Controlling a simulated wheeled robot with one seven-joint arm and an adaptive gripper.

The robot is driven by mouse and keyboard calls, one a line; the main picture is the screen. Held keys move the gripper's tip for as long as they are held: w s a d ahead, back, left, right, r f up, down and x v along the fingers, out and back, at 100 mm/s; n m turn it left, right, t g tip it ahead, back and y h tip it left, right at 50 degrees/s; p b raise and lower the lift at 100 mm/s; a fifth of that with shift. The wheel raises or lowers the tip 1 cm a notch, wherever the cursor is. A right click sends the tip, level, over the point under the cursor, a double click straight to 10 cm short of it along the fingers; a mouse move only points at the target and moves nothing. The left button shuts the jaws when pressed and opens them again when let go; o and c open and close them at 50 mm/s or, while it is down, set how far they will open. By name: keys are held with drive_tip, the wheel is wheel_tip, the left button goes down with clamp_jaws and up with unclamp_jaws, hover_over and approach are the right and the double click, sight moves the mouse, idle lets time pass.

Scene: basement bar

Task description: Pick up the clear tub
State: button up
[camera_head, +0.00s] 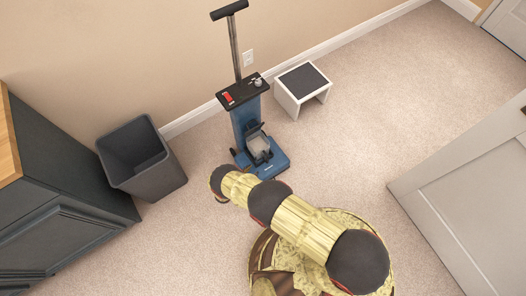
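A blue upright machine (246,128) with a tall handle and a black top shelf stands near the wall. A small pale grey, tub-like piece (259,147) sits low on its front; I cannot tell if it is the clear tub. A small greyish item (258,82) and a red item (228,98) lie on the black shelf. My yellow and black arm reaches up and left from the round base. My gripper (219,196) is at its far end, left of the machine's foot and apart from the shelf. Its fingers are too small and dark to read.
A dark open bin (139,158) stands at the left beside a dark cabinet (62,190) with a wooden top. A white stool (303,87) with a dark top is right of the machine. A pale door (465,200) is at the right. Carpet between is clear.

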sight(268, 159)
drive_tip(key=w+d+r+m+h, duration=0.1)
drive_tip(key=d+r+m+h, duration=0.15)
drive_tip(key=d+r, duration=0.35)
drive_tip(key=shift+n+t+h, duration=0.45)
drive_tip(key=shift+n+t, duration=0.05)
drive_tip(key=shift+n, duration=0.05)
drive_tip(key=x, duration=0.2)
drive_tip(key=b+x, duration=0.1)
drive_tip(key=x, duration=0.1)
drive_tip(key=w+a+b+x, duration=0.1)
drive_tip(key=x, duration=0.1)
drive_tip(key=shift+w+d+f, duration=0.15)
drive_tip(key=shift+w+f, duration=0.05)
drive_tip(key=shift+w, duration=0.05)
drive_tip(key=shift+c, duration=0.8)
clamp_jaws()
